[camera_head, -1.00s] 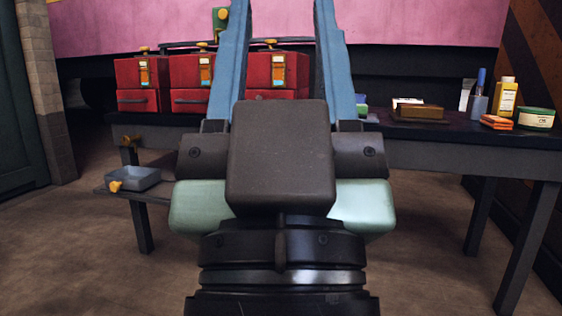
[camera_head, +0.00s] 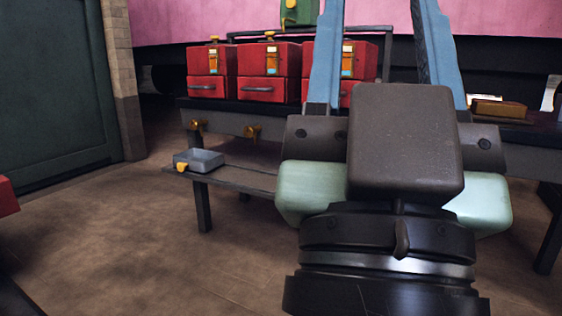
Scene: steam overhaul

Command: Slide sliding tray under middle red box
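Three red boxes stand in a row on the dark table. The middle red box (camera_head: 262,72) is between the left red box (camera_head: 211,72) and the right red box (camera_head: 367,62), which my gripper partly hides.
The low shelf (camera_head: 240,178) runs right from the tray behind my gripper. Yellow knobs (camera_head: 253,132) are on the table's front. A brown box (camera_head: 500,108) lies on the table at right. Floor (camera_head: 120,220) is clear at left; a red object (camera_head: 6,197) shows at the left edge.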

